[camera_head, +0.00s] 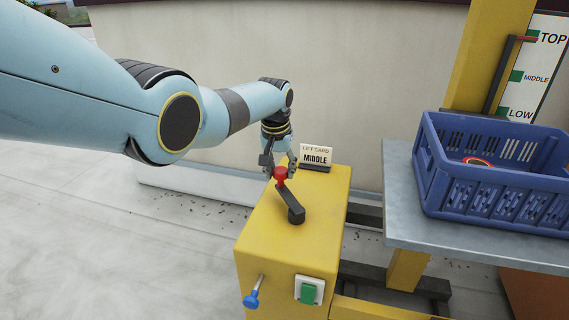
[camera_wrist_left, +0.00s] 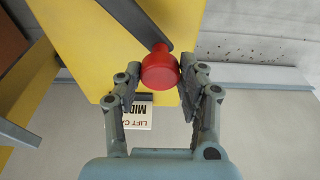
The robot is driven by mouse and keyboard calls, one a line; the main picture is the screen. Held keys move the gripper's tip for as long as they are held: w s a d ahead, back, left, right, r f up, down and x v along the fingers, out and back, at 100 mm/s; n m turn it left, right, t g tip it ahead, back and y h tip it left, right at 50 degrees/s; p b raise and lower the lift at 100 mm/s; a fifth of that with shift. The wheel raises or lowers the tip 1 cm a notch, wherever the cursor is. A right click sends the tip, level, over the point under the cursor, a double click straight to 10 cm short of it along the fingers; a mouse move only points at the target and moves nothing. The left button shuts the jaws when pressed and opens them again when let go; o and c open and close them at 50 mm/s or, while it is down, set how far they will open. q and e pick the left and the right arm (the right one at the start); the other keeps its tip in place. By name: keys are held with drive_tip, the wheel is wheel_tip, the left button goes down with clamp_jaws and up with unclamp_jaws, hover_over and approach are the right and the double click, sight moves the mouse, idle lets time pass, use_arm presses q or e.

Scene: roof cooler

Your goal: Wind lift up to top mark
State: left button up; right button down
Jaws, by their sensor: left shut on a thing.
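A red crank knob (camera_head: 280,175) sits on a dark crank arm (camera_head: 290,203) on top of the yellow winch box (camera_head: 305,230). My left gripper (camera_head: 277,169) is shut on the knob; in the left wrist view its two fingers (camera_wrist_left: 162,86) stand on either side of the red knob (camera_wrist_left: 161,66). The lift platform (camera_head: 400,222) carries a blue crate (camera_head: 490,190). On the mast, a dark arm ends in a red pointer (camera_head: 525,38) close to the green TOP mark (camera_head: 533,34). The MIDDLE mark (camera_head: 516,76) and LOW mark (camera_head: 502,112) lie below. My right gripper is out of view.
A lift card (camera_head: 316,156) reading MIDDLE stands at the back of the box. A green switch (camera_head: 309,291) and a blue-knobbed lever (camera_head: 252,299) are on its front. The platform edge is to the right of the box. Open roof floor lies left.

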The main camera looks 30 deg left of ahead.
use_arm(q)
drive_tip(key=shift+s+a+r, duration=0.1)
drive_tip(key=shift+s+a, duration=0.25)
drive_tip(key=shift+a, duration=0.25)
drive_tip(key=shift+s, duration=0.1)
drive_tip(key=shift+p, duration=0.4)
drive_tip(key=o, duration=0.9)
drive_tip(key=shift+s+a, duration=0.1)
drive_tip(key=shift+s, duration=0.05)
drive_tip(key=o, duration=0.4)
drive_tip(key=shift+a, duration=0.15)
drive_tip(key=shift+c, duration=0.2)
drive_tip(key=shift+d, duration=0.3)
